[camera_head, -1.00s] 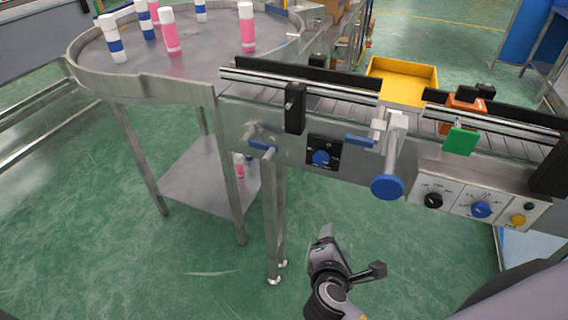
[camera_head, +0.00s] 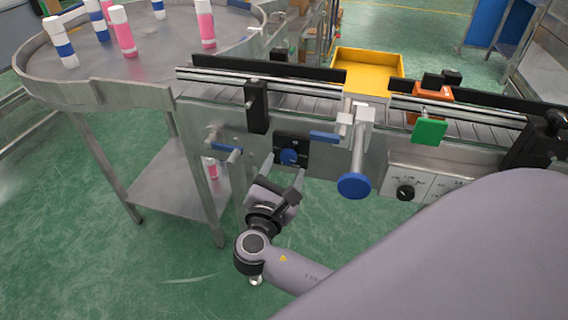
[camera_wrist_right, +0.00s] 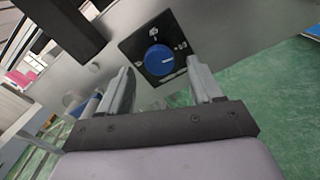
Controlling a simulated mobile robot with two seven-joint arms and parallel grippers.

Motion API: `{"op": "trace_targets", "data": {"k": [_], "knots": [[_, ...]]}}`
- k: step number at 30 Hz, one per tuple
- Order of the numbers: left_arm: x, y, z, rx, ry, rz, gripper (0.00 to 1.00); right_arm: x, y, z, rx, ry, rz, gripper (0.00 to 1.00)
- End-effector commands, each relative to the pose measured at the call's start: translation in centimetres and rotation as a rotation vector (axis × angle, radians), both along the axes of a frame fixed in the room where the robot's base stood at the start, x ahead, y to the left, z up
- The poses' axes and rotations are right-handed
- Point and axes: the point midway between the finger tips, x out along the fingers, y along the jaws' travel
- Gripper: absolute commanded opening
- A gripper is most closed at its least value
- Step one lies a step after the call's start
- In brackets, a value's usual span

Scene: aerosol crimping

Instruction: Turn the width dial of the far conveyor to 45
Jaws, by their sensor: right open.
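A blue dial (camera_head: 289,156) sits on a black square plate on the conveyor's front side. In the right wrist view the blue dial (camera_wrist_right: 159,60) shows face-on, with white marks around it, too small to read surely. My right gripper (camera_head: 284,170) is just below and in front of the dial. In the wrist view my right gripper (camera_wrist_right: 160,80) has its two fingers apart, with the dial beyond and between their tips, apparently not touched. The conveyor (camera_head: 330,105) runs across the middle. My left gripper is out of view.
A blue round handwheel (camera_head: 354,185) sticks out right of the dial. Blue-handled levers (camera_head: 325,136) are near it. A control panel with a black knob (camera_head: 405,192) is further right, partly behind my arm. A round table (camera_head: 110,90) with bottles stands left.

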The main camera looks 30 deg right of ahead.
Motion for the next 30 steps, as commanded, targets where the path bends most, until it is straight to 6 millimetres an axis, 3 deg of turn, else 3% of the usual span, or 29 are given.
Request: {"op": "trace_targets", "data": {"k": [6,14,19,20,30], "knots": [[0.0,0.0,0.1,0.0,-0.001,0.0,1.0,1.3,-1.5,0.0,-0.001,0.001,0.0,0.65],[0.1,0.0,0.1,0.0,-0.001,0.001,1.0,1.4,-1.6,0.0,0.0,0.0,0.001,0.65],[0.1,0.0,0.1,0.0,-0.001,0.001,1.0,1.4,-1.6,0.0,0.0,0.0,0.001,0.13],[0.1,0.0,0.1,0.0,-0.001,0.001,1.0,1.4,-1.6,0.0,0.0,0.0,0.001,0.09],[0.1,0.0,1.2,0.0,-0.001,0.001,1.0,1.3,-1.5,0.2,-0.024,0.032,0.001,0.09]]}}
